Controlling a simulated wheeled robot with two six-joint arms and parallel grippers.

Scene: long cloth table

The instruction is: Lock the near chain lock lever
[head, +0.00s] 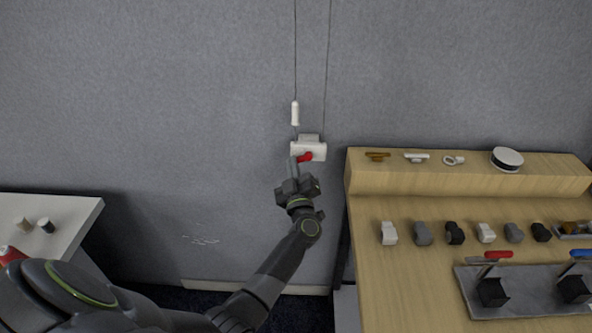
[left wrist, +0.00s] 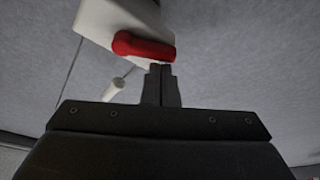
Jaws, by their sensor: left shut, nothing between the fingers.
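The chain lock (head: 312,150) is a white block on the grey wall, with two thin cords running up above it. Its lever (head: 305,157) is red and sticks out at the block's front left. In the left wrist view the red lever (left wrist: 143,46) lies across the white lock body (left wrist: 115,20). My left gripper (head: 294,168) is shut and empty, just below the lever. In the left wrist view its closed fingertips (left wrist: 160,70) are at the lever's right end, very close; I cannot tell if they touch. My right gripper is not in view.
A white cord weight (head: 295,113) hangs above the lock. A wooden table (head: 400,270) at right carries a raised shelf with small fittings, several clips and a grey plate (head: 520,300) with red and blue-handled clamps. A white table (head: 70,215) is at left.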

